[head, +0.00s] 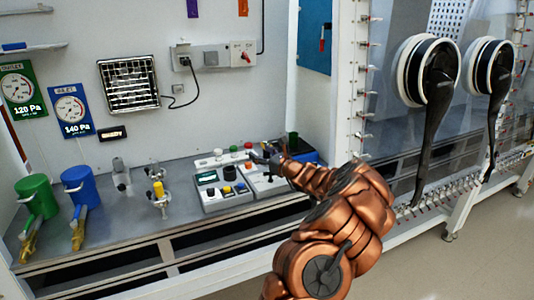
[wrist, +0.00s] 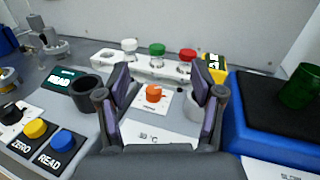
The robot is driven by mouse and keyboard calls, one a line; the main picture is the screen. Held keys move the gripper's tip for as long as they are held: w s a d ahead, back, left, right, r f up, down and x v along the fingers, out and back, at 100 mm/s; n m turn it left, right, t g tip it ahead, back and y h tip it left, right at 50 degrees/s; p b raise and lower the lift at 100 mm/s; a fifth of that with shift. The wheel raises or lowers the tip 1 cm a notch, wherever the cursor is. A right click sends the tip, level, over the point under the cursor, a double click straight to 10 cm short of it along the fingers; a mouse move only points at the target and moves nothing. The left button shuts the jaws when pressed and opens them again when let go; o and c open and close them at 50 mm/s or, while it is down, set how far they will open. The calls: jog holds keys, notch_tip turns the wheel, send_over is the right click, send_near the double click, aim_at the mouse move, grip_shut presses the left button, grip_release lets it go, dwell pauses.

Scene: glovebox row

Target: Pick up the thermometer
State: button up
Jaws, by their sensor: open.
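No thing shows clearly as a thermometer. A small yellow item with a dark marked face (wrist: 214,64) stands behind my right finger in the wrist view and may be it; the finger hides part of it. My gripper (wrist: 163,76) is open and empty, its two dark fingers apart over a white instrument panel with an orange knob (wrist: 153,93) seen between them. In the head view my gripper (head: 263,158) is above the instruments at the right of the bench, too small to show detail.
A white rack with white (wrist: 129,45), green (wrist: 157,49) and red (wrist: 187,54) caps stands behind. A blue-sided block (wrist: 236,115) bearing a green cup (wrist: 300,87) is at right. A dark cup (wrist: 86,93) and button panels (wrist: 50,145) are at left.

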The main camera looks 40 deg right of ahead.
aim_at(266, 154)
jog(key=s+d+f, duration=0.1)
jog(key=d, duration=0.1)
jog(key=d+f+m+h, duration=0.1)
jog(key=d, duration=0.1)
jog(key=s+d+m+h, duration=0.1)
jog(key=d, duration=0.1)
jog(key=shift+s+f, duration=0.35)
jog(key=shift+f, duration=0.05)
jog(key=shift+w+d+m+h, duration=0.1)
jog(key=shift+m+h, duration=0.2)
jog(key=shift+w+f+p, duration=0.15)
jog(key=shift+w+p, duration=0.2)
jog(key=shift+w, duration=0.6)
jog(key=shift+w+d, duration=0.2)
jog(key=shift+w, duration=0.5)
jog(key=shift+w+d+p, duration=0.15)
jog(key=shift+w+p, duration=0.25)
jog(key=shift+w, duration=0.65)
jog(key=shift+w+d+p, duration=0.15)
jog(key=shift+w+p, duration=0.25)
jog(key=shift+w, duration=0.6)
grip_shut()
